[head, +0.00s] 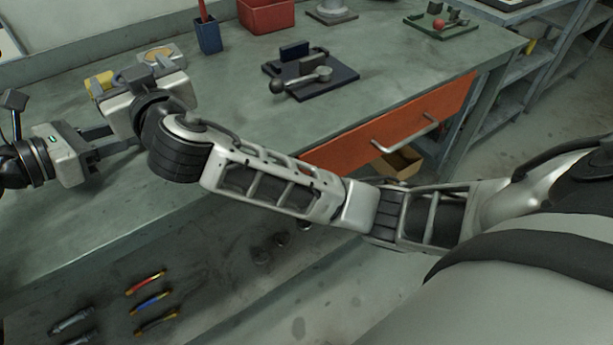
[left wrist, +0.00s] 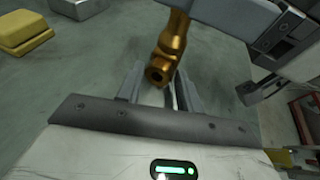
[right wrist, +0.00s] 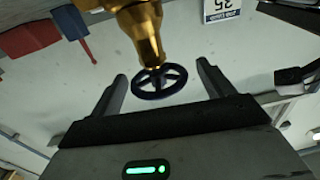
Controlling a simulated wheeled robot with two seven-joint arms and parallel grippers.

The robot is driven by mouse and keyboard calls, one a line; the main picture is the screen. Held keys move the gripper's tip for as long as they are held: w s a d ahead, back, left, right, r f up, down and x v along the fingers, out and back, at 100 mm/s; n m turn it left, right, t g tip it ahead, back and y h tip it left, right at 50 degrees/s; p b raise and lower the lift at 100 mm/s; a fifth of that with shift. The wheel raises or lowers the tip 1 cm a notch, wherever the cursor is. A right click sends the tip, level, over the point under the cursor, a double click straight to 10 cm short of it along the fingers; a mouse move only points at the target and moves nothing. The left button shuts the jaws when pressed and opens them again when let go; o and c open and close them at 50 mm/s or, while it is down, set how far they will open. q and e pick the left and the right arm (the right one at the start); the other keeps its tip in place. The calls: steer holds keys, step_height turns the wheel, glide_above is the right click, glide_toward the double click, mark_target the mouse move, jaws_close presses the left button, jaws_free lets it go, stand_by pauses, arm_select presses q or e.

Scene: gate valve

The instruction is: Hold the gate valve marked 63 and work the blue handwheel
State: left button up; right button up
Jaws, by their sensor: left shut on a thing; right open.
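The brass gate valve (left wrist: 170,48) is between the fingers of my left gripper (left wrist: 158,80), which is shut on it. In the right wrist view the valve's brass body (right wrist: 145,30) stands above the dark blue handwheel (right wrist: 158,82). My right gripper (right wrist: 161,72) is open, with a finger on each side of the wheel and visible gaps to the rim. In the head view my left gripper (head: 112,140) reaches in from the left, and my right gripper (head: 122,102) is close above it and hides the valve. No mark 63 is readable on the valve.
A blue cup (head: 208,36), a red bin (head: 265,16) and a black tray (head: 340,77) with a lever device stand on the bench (head: 235,90). A yellow block (left wrist: 27,32) lies near the left gripper. A numbered tag (right wrist: 220,9) shows upside down.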

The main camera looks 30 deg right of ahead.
steer(key=n+y, duration=0.2)
steer(key=y, duration=0.1)
steer(key=shift+d+g, duration=0.2)
steer(key=shift+g, duration=0.1)
steer(key=v, duration=1.2)
steer(key=shift+n+t+y, duration=0.5)
steer(key=shift+n+y, duration=0.3)
steer(key=shift+y, duration=0.1)
steer(key=s+d+f, duration=0.1)
steer(key=d, duration=0.1)
steer(key=s+d+f, duration=0.1)
steer(key=d, duration=0.2)
steer(key=s+d+f, duration=0.1)
steer(key=d, duration=0.1)
steer(key=shift+s+d+f, duration=0.2)
steer(key=shift+s+f, duration=0.1)
steer(key=s+d+f+n+g, duration=0.1)
steer(key=s+d+f, duration=0.4)
steer(key=f, duration=0.5)
steer(key=shift+s+d+n+g, duration=0.2)
steer(key=shift+s+n+g, duration=0.2)
steer(key=shift+s+g, duration=0.5)
steer(key=shift+s+f, duration=0.1)
steer(key=shift+s, duration=0.1)
